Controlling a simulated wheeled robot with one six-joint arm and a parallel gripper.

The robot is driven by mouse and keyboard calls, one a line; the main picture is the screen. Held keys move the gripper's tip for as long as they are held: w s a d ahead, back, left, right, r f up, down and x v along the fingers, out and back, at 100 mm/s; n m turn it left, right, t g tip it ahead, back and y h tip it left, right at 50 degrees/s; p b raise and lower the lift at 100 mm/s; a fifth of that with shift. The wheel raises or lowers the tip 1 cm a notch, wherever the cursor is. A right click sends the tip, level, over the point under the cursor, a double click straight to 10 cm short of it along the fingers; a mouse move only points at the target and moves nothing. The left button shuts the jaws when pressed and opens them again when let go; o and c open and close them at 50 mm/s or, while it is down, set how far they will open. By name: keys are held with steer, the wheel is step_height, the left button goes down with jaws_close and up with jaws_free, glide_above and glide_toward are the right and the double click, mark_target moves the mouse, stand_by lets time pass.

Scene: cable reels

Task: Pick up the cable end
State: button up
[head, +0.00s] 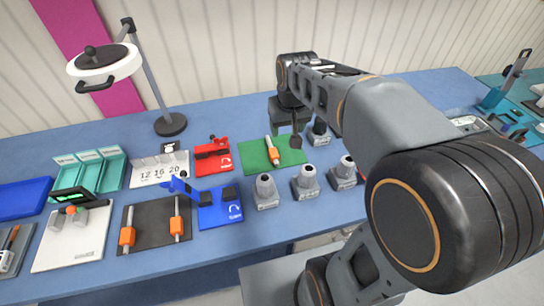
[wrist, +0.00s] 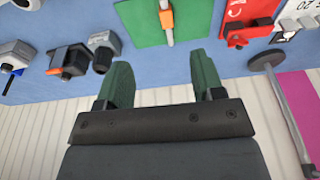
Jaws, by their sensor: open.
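I cannot make out anything that is clearly a cable end or a reel. A pale rod with an orange sleeve (head: 273,152) lies on a green mat (head: 292,157). In the wrist view, this rod (wrist: 166,20) is beyond the gap between my fingers, on the green mat (wrist: 140,27). My gripper (wrist: 160,82) is open and empty, with two dark green fingers wide apart. In the head view, my gripper (head: 288,133) is above the bench behind the mat, partly hidden by my own arm.
Several grey sockets (head: 305,183) stand at the bench front. Red (head: 213,158) and blue (head: 220,207) fixtures and a black mat (head: 155,225) with two orange-sleeved rods lie left. A lamp (head: 170,124) stands at the back. Blue bench (head: 225,122) is bare behind the red fixture.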

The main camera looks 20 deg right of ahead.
steer(key=w+f+g+b, duration=0.2)
steer(key=w+f, duration=0.7)
steer(key=w, duration=0.2)
steer(key=p, duration=0.1)
glide_above(273, 151)
step_height(273, 151, down, 8)
steer(key=shift+s+r, duration=0.1)
steer(key=shift+s, duration=0.05)
steer(key=shift+f+p, duration=0.9)
steer(key=shift+f, duration=2.2)
steer(key=c, duration=1.1)
steer(key=shift+c, duration=0.2)
